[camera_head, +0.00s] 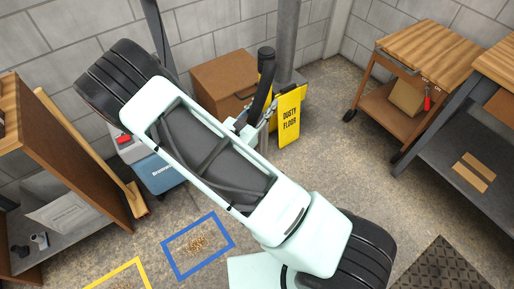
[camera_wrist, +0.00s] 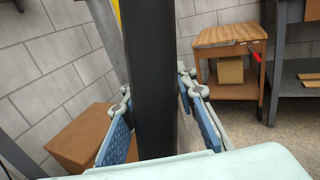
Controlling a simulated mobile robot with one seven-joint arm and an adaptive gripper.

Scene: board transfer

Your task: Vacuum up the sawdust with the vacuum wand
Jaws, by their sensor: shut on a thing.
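The vacuum wand is a dark tube (camera_head: 260,100) standing nearly upright in front of the back wall, by the yellow sign. My gripper (camera_head: 255,120) is shut around it. In the wrist view the wand (camera_wrist: 150,75) runs between the blue-padded fingers of my gripper (camera_wrist: 156,95). The wand's lower end is hidden behind my arm. A small pile of sawdust (camera_head: 197,244) lies on the floor inside a blue taped outline (camera_head: 178,268). More sawdust (camera_head: 124,285) shows inside a yellow outline at the bottom edge, partly cut off.
A blue and grey vacuum unit (camera_head: 157,172) stands at left behind my arm. A brown box (camera_head: 215,82), a yellow "Dusty Floor" sign (camera_head: 288,118) and a grey post stand at the back. Shelving is at left; a wooden cart (camera_head: 430,52) and bench are at right. Central right floor is clear.

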